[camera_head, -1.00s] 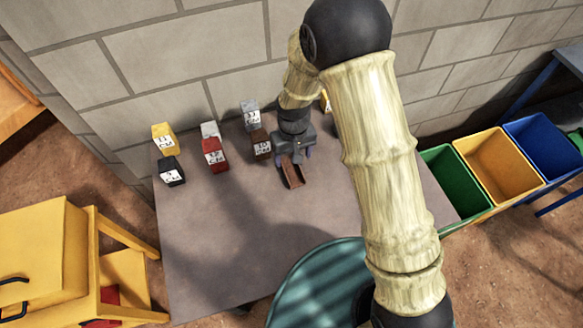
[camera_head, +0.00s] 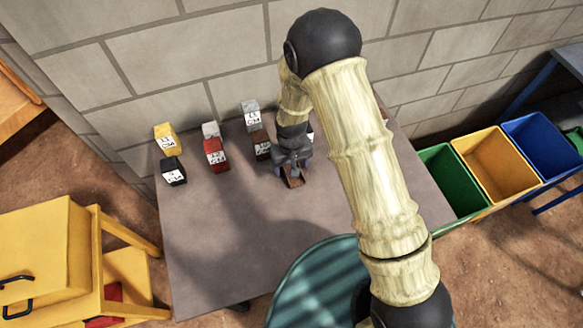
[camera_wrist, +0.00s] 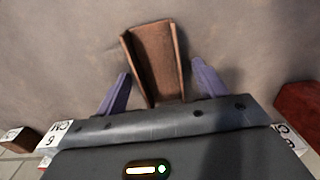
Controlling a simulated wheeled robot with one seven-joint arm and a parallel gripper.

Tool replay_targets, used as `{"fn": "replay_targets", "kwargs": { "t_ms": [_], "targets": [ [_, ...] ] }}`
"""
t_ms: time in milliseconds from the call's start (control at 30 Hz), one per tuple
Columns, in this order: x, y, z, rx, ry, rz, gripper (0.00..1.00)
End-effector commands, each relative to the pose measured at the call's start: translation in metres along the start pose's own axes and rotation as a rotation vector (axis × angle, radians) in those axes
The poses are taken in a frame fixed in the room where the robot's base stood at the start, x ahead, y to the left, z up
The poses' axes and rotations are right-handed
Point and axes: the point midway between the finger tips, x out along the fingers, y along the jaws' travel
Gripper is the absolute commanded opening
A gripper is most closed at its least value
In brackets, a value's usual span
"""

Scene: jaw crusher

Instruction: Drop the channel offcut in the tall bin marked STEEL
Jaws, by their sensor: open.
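The channel offcut is a rust-brown U-shaped piece lying on the grey table; its near end shows below my gripper in the head view (camera_head: 293,182). In the wrist view the channel (camera_wrist: 154,50) lies with its open side up. My gripper (camera_wrist: 161,70) is open, one purple finger on each side of the channel's near end, with gaps between. In the head view my gripper (camera_head: 291,172) covers much of the offcut. I cannot tell the fingertip height exactly. No STEEL marking is readable in either view.
Small labelled blocks, such as red (camera_head: 215,155), black (camera_head: 173,171) and yellow (camera_head: 165,138), stand left of my gripper. Green (camera_head: 447,180), yellow (camera_head: 497,165) and blue (camera_head: 541,147) bins stand right of the table (camera_head: 215,260). A block wall is behind. The table's front left is clear.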

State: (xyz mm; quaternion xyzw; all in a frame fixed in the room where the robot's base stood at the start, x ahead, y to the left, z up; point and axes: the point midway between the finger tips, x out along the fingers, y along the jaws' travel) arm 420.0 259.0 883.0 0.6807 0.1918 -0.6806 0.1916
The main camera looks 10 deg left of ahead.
Motion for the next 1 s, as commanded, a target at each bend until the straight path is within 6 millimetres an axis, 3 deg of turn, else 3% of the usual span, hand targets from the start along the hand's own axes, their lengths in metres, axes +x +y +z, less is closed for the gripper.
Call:
{"fn": "replay_targets", "kwargs": {
  "t_ms": [400, 700, 767, 1000],
  "targets": [
    [-0.0004, 0.0001, 0.0001, 0.000, 0.000, 0.000, 0.69],
    [-0.0004, 0.0001, 0.0001, 0.000, 0.000, 0.000, 0.12],
    [-0.0009, 0.0001, -0.0002, 0.000, 0.000, 0.000, 0.07],
    [-0.0028, 0.0001, -0.0004, 0.000, 0.001, 0.000, 0.07]
  ]
}}
